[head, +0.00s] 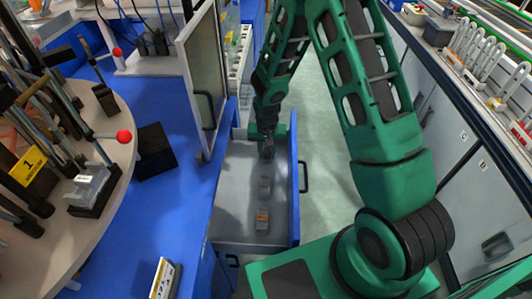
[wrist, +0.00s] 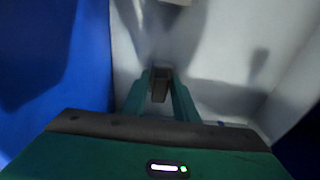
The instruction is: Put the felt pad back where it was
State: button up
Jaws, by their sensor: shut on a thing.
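My gripper (head: 267,152) reaches down into the far end of an open grey drawer (head: 232,190). In the wrist view its two green fingers (wrist: 160,80) are shut on a small grey-brown block-like piece (wrist: 159,91), which looks like the felt pad. The piece sits between the fingertips, above or at the pale drawer floor; I cannot tell whether it touches. In the head view the piece is hidden or too small to make out.
Small grey blocks lie in the drawer nearer its front, one in the middle (head: 265,187) and one with an orange mark (head: 262,219). The drawer's blue side wall (head: 294,190) is close on the right. A cabinet door (head: 203,80) stands open at the left.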

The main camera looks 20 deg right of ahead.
aim_at(267, 154)
jog(key=o, duration=1)
jog(key=shift+f, duration=0.1)
notch_tip(267, 154, up, 12)
jog(key=s, duration=0.1)
jog(key=shift+s+a, duration=0.2)
jog(key=shift+a, duration=0.05)
